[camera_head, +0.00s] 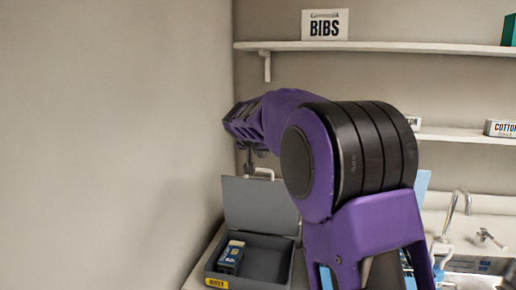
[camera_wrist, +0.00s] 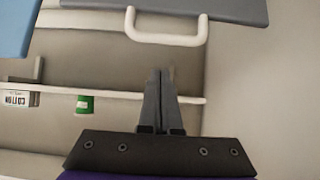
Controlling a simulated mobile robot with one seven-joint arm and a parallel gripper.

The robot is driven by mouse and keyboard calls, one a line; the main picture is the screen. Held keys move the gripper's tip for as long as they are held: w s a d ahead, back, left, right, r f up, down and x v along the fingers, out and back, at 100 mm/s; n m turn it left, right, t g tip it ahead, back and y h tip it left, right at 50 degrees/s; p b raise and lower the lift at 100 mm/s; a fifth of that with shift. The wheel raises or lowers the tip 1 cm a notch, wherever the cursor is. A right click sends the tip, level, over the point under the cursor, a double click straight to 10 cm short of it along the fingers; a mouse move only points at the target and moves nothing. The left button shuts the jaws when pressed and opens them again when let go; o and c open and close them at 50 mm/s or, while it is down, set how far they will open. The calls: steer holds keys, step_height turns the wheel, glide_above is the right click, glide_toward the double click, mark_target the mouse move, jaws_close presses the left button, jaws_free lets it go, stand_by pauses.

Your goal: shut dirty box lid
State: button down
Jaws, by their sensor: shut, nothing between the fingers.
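The dirty box (camera_head: 255,282) is a dark grey box with a yellow label on its front, standing on the counter at the lower left of the head view. Its grey lid (camera_head: 258,205) is open and stands up at the back. A pale handle (camera_head: 264,172) shows at the lid's top edge, and in the wrist view the handle (camera_wrist: 165,38) hangs from the lid edge (camera_wrist: 215,10) at the top. My gripper (camera_head: 250,168) is shut and empty, close to the handle in the head view. In the wrist view its fingertips (camera_wrist: 160,75) are just below the handle, seemingly apart from it.
A small dark blue item (camera_head: 231,258) lies inside the box. A wall shelf (camera_head: 380,47) holds a bibs box (camera_head: 325,25); a lower shelf (camera_head: 455,134) holds a cotton box (camera_head: 500,129). A sink with a faucet (camera_head: 452,212) is at the right. The wall is close on the left.

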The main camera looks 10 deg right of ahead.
mark_target(259, 170)
steer(key=shift+s+a+f, duration=0.1)
steer(key=shift+s+f, duration=0.05)
steer(key=shift+f, duration=0.5)
steer(key=shift+s+f, duration=0.1)
steer(key=shift+f, duration=0.5)
steer(key=shift+s+a+f, duration=0.15)
steer(key=shift+s, duration=0.2)
steer(key=shift+s+a+f+b, duration=0.1)
steer(key=shift+a+b, duration=0.05)
steer(key=shift+b, duration=0.15)
